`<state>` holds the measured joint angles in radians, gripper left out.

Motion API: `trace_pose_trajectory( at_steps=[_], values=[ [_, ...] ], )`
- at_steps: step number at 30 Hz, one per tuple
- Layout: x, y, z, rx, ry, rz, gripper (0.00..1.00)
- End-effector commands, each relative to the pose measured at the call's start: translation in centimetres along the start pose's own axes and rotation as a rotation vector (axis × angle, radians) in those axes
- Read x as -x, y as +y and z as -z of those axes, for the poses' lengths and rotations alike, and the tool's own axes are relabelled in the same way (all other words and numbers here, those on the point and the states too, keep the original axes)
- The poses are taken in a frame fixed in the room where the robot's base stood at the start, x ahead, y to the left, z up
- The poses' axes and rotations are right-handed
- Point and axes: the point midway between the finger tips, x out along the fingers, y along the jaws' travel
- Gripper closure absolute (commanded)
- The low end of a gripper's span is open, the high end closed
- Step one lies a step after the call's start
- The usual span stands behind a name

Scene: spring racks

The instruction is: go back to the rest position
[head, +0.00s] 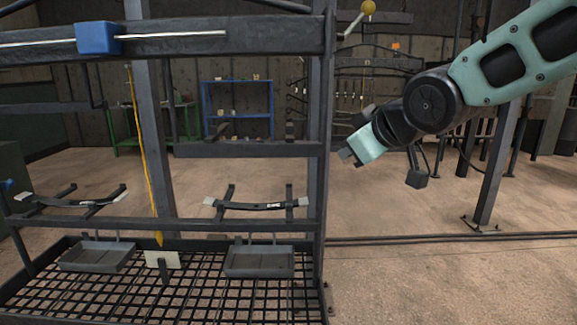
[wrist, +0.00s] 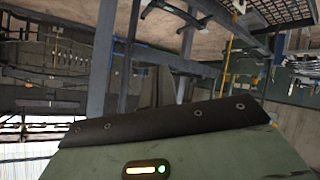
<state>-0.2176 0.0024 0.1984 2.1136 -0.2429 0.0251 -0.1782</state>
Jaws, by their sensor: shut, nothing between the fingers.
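My gripper (head: 347,156) is at the right of the head view, at the end of my teal and black arm. It is in the air to the right of the rack's upright post, apart from it. Its fingers are shut and hold nothing. In the wrist view the fingers cannot be made out; a pale green casing with a small lit panel fills the lower part.
A dark metal rack (head: 319,190) stands at the left, with a blue block (head: 97,38) on its top rail. Two grey trays (head: 97,256) (head: 259,261) sit on its mesh shelf, and a yellow rod (head: 143,160) hangs down. Floor right of the rack is open up to a post (head: 500,150).

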Motion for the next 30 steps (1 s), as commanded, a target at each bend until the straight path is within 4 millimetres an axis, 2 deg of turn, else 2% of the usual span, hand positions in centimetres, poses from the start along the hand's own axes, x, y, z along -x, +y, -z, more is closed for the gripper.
trace_pose_trajectory(
  at_steps=[1,3,5,9,12,15,20,30],
  values=[
    [0.5,-2.9,-2.3,-0.025,-0.078,0.053,1.0],
    [1.4,-6.6,-5.7,-0.065,-0.196,0.119,1.0],
    [2.6,-9.7,-8.7,-0.093,-0.301,0.172,1.0],
    [6.6,-15.7,-15.5,-0.139,-0.546,0.274,1.0],
    [9.7,-18.7,-19.4,-0.158,-0.697,0.322,1.0],
    [12.3,-20.5,-22.3,-0.17,-0.814,0.35,1.0],
    [14.5,-21.8,-24.4,-0.175,-0.904,0.368,1.0],
    [14.6,-21.8,-24.5,-0.176,-0.908,0.369,1.0]
  ],
)
